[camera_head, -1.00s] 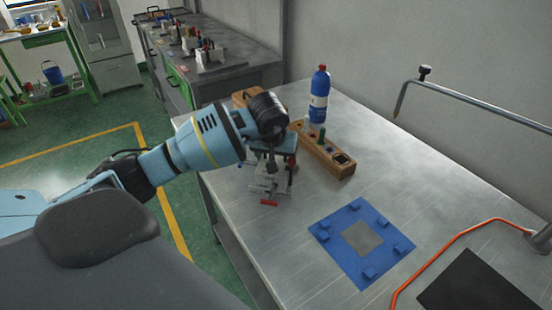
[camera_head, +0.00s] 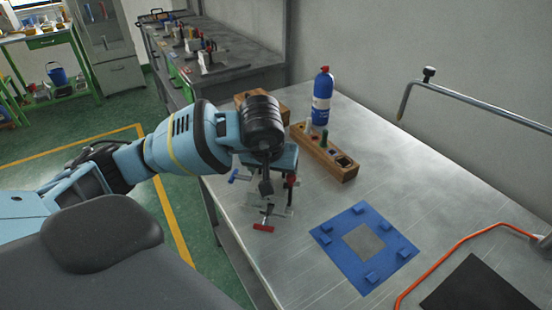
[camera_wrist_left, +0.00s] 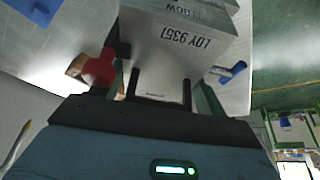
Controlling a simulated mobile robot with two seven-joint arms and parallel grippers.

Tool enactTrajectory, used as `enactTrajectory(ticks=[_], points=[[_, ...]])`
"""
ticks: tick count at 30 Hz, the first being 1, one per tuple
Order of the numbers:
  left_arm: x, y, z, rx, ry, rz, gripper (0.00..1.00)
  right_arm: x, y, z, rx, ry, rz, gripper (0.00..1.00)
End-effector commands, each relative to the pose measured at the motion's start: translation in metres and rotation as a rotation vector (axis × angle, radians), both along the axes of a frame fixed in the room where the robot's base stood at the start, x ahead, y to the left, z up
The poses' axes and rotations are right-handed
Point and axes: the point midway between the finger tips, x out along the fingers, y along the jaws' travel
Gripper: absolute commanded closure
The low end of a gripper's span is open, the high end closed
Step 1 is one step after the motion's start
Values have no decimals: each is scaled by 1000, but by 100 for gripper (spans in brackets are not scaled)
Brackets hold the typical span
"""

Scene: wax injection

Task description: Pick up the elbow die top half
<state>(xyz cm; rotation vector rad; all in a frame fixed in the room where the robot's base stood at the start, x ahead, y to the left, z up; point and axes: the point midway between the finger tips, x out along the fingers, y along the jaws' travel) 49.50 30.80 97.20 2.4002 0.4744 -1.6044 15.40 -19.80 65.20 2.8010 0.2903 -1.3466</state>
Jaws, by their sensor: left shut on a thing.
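My left gripper (camera_head: 266,188) hangs over the left part of the steel table (camera_head: 360,190). It is shut on the elbow die (camera_head: 283,209), a grey metal block with red and blue handles, partly hidden by the gripper. In the left wrist view the die (camera_wrist_left: 185,50) is between the fingers (camera_wrist_left: 160,84), its face marked "ELBOW" and "LDY 9357". A red knob is at its left and a blue handle at its right. I cannot tell whether both halves are held, or how far the die is above the table. My right gripper is out of view.
A wooden block with holes (camera_head: 325,155) and a blue bottle (camera_head: 322,98) stand behind the gripper. A blue mat with raised blocks (camera_head: 335,250) lies to the right. A dark plate (camera_head: 480,288), an orange cable (camera_head: 440,262) and a metal arm (camera_head: 480,100) are farther right.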

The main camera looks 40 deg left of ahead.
Motion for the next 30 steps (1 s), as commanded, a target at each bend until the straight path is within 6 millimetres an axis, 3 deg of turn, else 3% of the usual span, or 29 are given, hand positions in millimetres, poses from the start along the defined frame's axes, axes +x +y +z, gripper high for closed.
enactTrajectory(ticks=[6,12,25,30], points=[[-30,-17,6,0,-8,-3,74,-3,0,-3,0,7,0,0],[-48,-27,8,-1,-9,-2,74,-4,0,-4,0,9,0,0],[-58,-34,11,-2,-9,-13,74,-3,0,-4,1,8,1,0],[-61,-56,18,-7,-11,-136,74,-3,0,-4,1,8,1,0]])
